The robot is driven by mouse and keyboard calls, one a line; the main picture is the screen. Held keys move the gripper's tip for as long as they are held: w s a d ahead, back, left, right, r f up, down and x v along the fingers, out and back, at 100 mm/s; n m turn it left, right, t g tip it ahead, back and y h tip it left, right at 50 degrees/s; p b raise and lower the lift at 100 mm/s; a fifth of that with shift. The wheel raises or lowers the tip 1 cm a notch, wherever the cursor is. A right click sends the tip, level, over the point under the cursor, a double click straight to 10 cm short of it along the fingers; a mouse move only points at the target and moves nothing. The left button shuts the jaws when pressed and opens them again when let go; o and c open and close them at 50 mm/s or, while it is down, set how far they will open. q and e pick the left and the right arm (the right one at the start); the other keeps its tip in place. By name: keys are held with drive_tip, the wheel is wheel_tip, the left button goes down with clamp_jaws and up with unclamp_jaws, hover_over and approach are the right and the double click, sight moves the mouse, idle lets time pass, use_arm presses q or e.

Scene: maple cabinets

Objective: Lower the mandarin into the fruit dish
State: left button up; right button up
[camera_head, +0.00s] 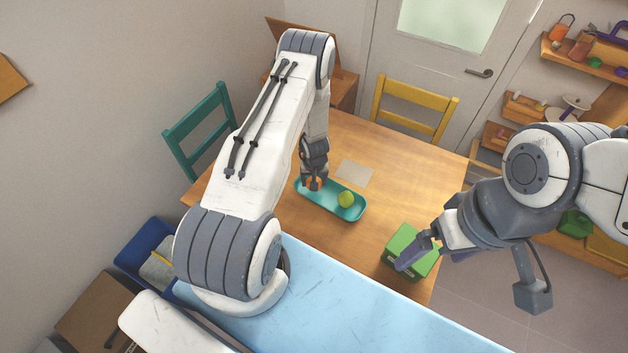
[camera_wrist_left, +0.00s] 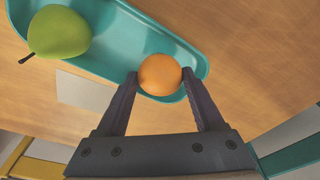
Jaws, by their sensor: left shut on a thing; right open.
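The orange mandarin (camera_wrist_left: 159,75) is between the fingertips of my left gripper (camera_wrist_left: 159,82), which is shut on it. In the head view the mandarin (camera_head: 314,184) shows small below my left gripper (camera_head: 313,178). It is over one end of the teal fruit dish (camera_head: 325,203); I cannot tell whether it touches the bottom. The dish (camera_wrist_left: 120,62) also shows in the left wrist view. A green pear (camera_wrist_left: 58,32) lies toward its other end, and shows in the head view (camera_head: 346,199). My right gripper (camera_head: 418,252) is open, near the green box.
The dish is on a wooden table (camera_head: 400,180). A green box (camera_head: 408,262) stands at the table's right front. A pale flat sheet (camera_head: 354,174) lies behind the dish. A yellow chair (camera_head: 416,107) and a teal chair (camera_head: 201,128) stand at the table's edges.

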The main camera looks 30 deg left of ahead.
use_arm(q)
drive_tip(key=shift+f+b, duration=1.1)
drive_tip(key=shift+f, duration=0.2)
idle(0.4)
drive_tip(key=o, duration=1.5)
drive_tip(key=shift+r, duration=0.1)
drive_tip(key=shift+r, duration=0.4)
drive_tip(key=r+p, duration=0.1)
drive_tip(key=r, duration=0.2)
drive_tip(key=s+r+p, duration=0.1)
drive_tip(key=r, duration=0.5)
drive_tip(key=shift+s+d+r+p, duration=0.2)
drive_tip(key=shift+d+p, duration=0.2)
drive_tip(key=shift+f, duration=0.15)
